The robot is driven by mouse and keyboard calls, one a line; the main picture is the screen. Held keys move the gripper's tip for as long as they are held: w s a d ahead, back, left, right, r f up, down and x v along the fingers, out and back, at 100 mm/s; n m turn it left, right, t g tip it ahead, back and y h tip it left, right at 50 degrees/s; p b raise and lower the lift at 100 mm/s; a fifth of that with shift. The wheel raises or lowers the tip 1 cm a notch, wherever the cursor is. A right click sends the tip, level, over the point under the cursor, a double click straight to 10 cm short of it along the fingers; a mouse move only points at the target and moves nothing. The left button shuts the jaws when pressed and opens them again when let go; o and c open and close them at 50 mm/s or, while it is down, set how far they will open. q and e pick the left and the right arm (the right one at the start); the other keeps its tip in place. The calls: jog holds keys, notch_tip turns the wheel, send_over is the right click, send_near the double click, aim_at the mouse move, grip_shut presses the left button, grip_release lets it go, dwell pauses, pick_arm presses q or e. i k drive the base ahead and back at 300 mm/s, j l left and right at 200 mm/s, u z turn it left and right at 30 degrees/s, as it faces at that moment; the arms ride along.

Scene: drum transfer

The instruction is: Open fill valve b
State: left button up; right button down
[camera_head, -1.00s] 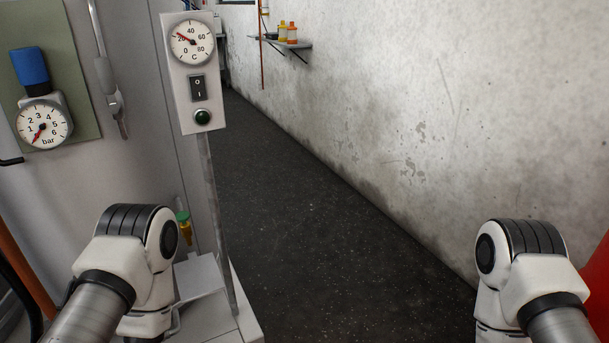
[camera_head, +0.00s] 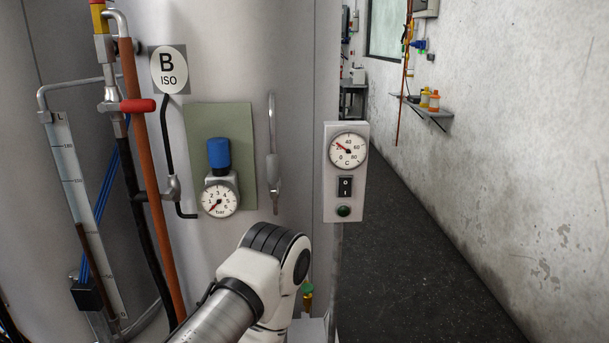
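A valve with a red handle (camera_head: 137,105) sits on the pipework at the left, beside the round "B ISO" label (camera_head: 168,69). The handle lies roughly level, pointing right across an orange-brown pipe (camera_head: 150,190). I cannot tell from the markings alone that this is fill valve b. A link of my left arm shows at the bottom centre, well below and to the right of the red handle. Neither gripper is in view.
A blue-capped regulator (camera_head: 218,154) with a bar gauge (camera_head: 219,200) sits on a green plate. A sight tube (camera_head: 80,190) stands at the left. A temperature panel (camera_head: 345,172) stands right of centre. Open floor (camera_head: 410,270) runs along the wall.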

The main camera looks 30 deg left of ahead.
aim_at(146, 105)
jog(key=u, duration=1.35)
